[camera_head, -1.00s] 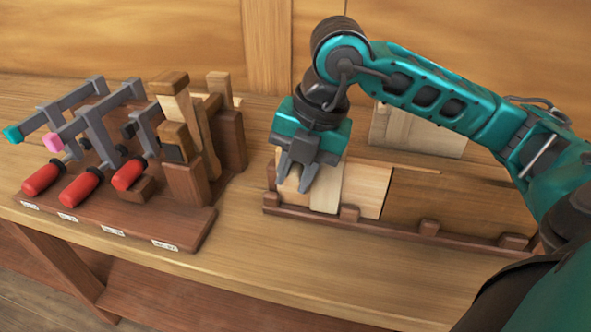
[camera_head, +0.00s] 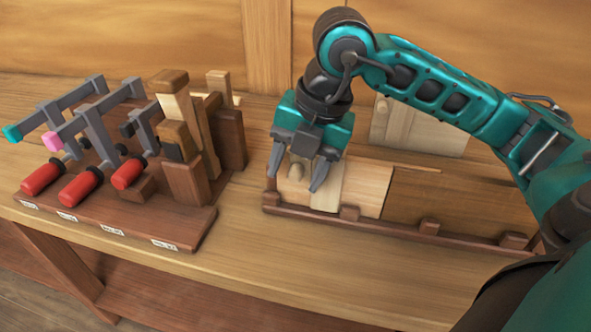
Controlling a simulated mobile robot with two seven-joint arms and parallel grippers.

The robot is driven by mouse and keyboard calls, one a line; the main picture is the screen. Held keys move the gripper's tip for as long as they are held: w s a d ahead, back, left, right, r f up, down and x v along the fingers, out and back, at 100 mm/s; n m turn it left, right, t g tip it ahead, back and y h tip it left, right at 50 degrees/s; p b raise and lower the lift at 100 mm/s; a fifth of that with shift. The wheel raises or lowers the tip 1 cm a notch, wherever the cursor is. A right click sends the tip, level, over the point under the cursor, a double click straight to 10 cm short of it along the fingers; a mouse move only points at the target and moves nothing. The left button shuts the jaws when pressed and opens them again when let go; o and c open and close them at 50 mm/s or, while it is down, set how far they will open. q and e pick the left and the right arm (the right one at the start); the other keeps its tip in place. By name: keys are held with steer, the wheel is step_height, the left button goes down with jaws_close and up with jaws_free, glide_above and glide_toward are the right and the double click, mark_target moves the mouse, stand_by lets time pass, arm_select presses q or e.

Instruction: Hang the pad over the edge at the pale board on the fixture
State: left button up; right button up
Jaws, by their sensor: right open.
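The fixture (camera_head: 400,232) is a long dark brown rail with small blocks along its front, on the bench. Pale boards (camera_head: 372,190) stand in its left part, with a lighter upright strip (camera_head: 326,192) among them. A pale piece with a rounded knob (camera_head: 296,171), which I take to be the pad, is at the left end of the pale boards, against them. My right gripper (camera_head: 297,173) is open above this end, its fingers apart on either side of the knob. The gripper partly hides the piece's top, so I cannot tell how it sits over the edge. My left gripper is not in view.
A dark rack (camera_head: 130,226) at the left holds several grey clamps with red handles (camera_head: 78,187) and tall wooden blocks (camera_head: 184,180). A pale panel (camera_head: 425,135) stands behind the fixture. The bench front (camera_head: 270,265) is clear.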

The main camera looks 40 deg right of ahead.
steer(key=p+v, duration=0.2)
steer(key=v, duration=1)
steer(key=shift+f, duration=0.1)
